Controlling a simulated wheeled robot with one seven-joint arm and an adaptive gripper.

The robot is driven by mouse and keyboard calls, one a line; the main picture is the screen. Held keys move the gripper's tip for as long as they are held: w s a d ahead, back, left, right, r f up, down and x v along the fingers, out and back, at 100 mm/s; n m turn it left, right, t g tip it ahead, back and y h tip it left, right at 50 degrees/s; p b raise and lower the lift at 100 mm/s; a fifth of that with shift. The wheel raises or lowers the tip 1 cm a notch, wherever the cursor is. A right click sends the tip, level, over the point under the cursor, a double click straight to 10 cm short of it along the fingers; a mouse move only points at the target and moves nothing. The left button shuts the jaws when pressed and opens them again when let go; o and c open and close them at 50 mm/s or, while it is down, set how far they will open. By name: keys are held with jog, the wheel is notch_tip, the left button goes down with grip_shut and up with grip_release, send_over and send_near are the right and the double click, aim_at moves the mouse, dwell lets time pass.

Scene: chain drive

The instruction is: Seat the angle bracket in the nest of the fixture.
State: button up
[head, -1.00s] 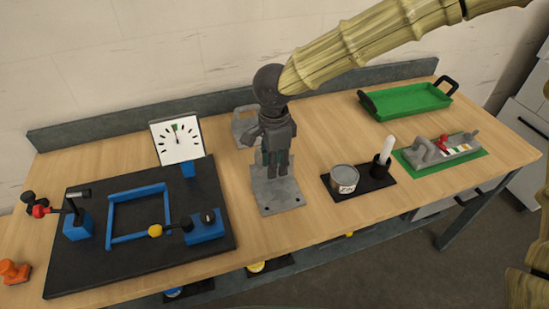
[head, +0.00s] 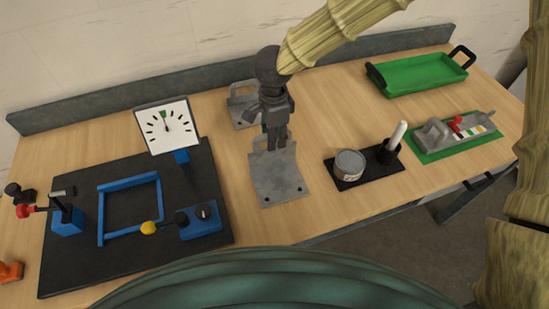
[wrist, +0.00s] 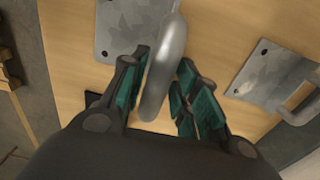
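The angle bracket, as I take it, is a grey metal plate (head: 277,180) with holes near its front corners, lying mid-table. It has a rounded grey handle (wrist: 166,65) standing up. My gripper (head: 276,143) points down over the plate's rear part. In the wrist view its teal-padded fingers (wrist: 160,92) stand on both sides of the handle. A gap shows on the right side; contact on the left I cannot tell. The fixture is a black board (head: 110,265) at left with a blue frame-like nest (head: 130,182); the nest is empty.
A second grey plate with a handle (head: 243,108) lies behind, close to my gripper. The fixture carries a dial (head: 167,127), a red-tipped clamp (head: 66,215) and a yellow-tipped clamp (head: 198,220). A tin (head: 349,165), grey part on green mat (head: 458,135) and green tray (head: 420,75) stand right.

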jog(key=shift+s+f+p, duration=0.2)
jog(key=shift+s+p, duration=0.05)
jog(key=shift+p, duration=0.1)
jog(key=f, duration=0.2)
jog(key=f+p, duration=0.1)
jog(key=f, duration=0.1)
jog(key=shift+w+a+f+p, duration=0.1)
jog(key=shift+a+f+p, duration=0.1)
jog(key=shift+p, duration=0.1)
grip_shut()
jog(key=shift+w+a, duration=0.1)
jog(key=shift+w, duration=0.05)
